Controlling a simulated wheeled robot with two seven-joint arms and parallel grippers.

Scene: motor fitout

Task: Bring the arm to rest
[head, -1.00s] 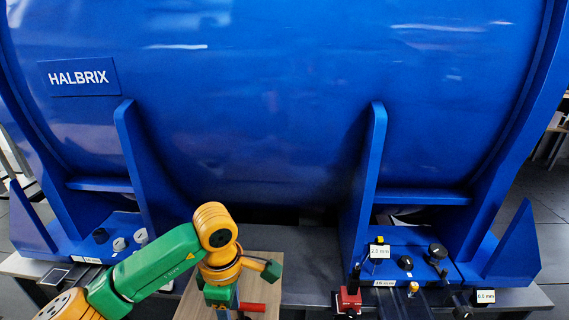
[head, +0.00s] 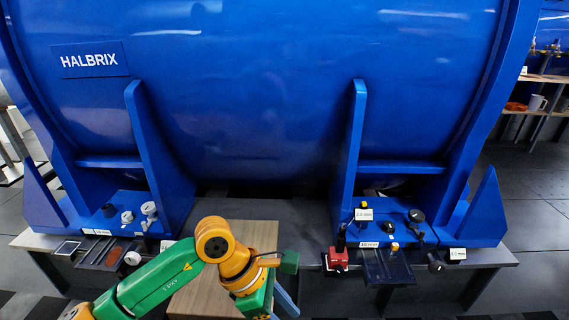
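My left arm, green and yellow, comes in from the lower left. Its wrist bends down over a wooden board at the lower middle. The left gripper (head: 262,312) is at the bottom edge of the head view, mostly cut off. Its fingertips are hidden, so I cannot tell whether it is open or holds anything. My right arm and gripper are not in view.
A large blue motor (head: 260,90) marked HALBRIX stands on a grey bench. Knobs and small fittings (head: 127,217) sit on its left foot. A red block (head: 337,259) and a dark tray (head: 387,268) are at the right. A wooden board (head: 205,295) lies under my arm.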

